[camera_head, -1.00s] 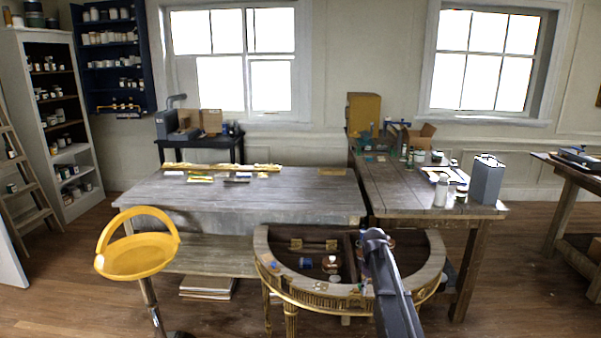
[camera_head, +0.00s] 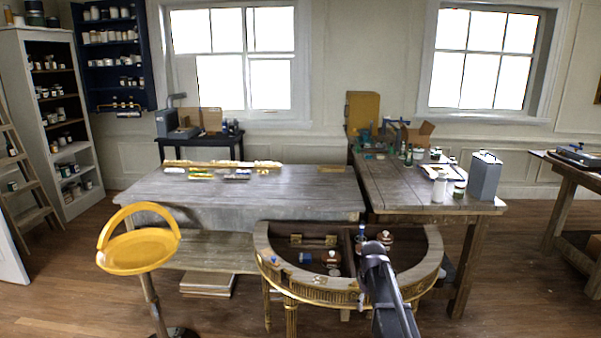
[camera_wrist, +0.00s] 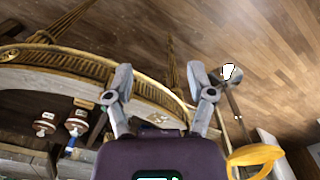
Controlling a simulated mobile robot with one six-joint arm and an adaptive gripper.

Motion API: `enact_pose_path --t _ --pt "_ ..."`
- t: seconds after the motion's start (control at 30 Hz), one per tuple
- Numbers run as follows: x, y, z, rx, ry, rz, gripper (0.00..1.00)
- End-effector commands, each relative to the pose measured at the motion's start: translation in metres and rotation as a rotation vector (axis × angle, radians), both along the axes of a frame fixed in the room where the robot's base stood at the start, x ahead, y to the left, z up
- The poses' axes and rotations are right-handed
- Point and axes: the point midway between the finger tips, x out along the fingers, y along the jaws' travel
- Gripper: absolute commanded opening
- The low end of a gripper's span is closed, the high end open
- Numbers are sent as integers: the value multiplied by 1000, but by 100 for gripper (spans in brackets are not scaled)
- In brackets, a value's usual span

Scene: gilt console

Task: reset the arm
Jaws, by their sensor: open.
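My gripper (camera_wrist: 162,88) shows in the wrist view with its two grey fingers spread apart and nothing between them. The gilt half-round console (camera_head: 290,283) stands in front of me in the head view, with its open top divided into compartments. My arm rises in front of its right half and hides part of the rim and inside. In the wrist view, the console's gilt rim (camera_wrist: 60,62) runs behind the left finger, and the floor shows beyond the fingers. Whether the fingers touch the console cannot be told.
Brown, white-topped containers (camera_head: 332,259) sit inside the console. A yellow stool (camera_head: 138,252) stands to its left. A long wooden bench (camera_head: 270,195) is behind, and another bench (camera_head: 400,190) with cans and bottles is behind right.

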Motion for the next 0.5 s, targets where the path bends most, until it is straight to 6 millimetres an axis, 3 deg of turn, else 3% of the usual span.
enact_pose_path --t 0.17,0.4,0.5 --pt "-58 12 -12 0 0 -114 70" --pt "-156 31 -30 0 0 -348 70" --pt "-186 36 -35 0 0 -431 70"
